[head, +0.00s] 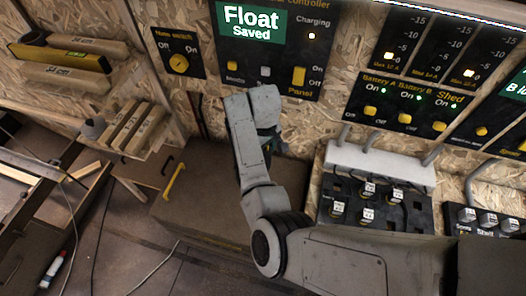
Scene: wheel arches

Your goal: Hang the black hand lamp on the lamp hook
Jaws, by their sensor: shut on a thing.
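My gripper (268,143) is in front of the wall below the lit control panel. It is mostly hidden behind my own grey wrist, and its fingertips do not show clearly. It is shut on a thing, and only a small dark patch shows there. This fits the black hand lamp, but its shape is hidden. I see no other black hand lamp. I cannot pick out the lamp hook for certain. A yellow bent bar (174,181) and a smaller black one stand at the brown box, left of my gripper.
The control panel (268,75) and switch panels (407,100) cover the wall above and right. A grey conduit box (380,165) with black connectors below is right of my arm. Wooden blocks (137,128) sit on a ledge at left. The brown box (215,205) has a bare top.

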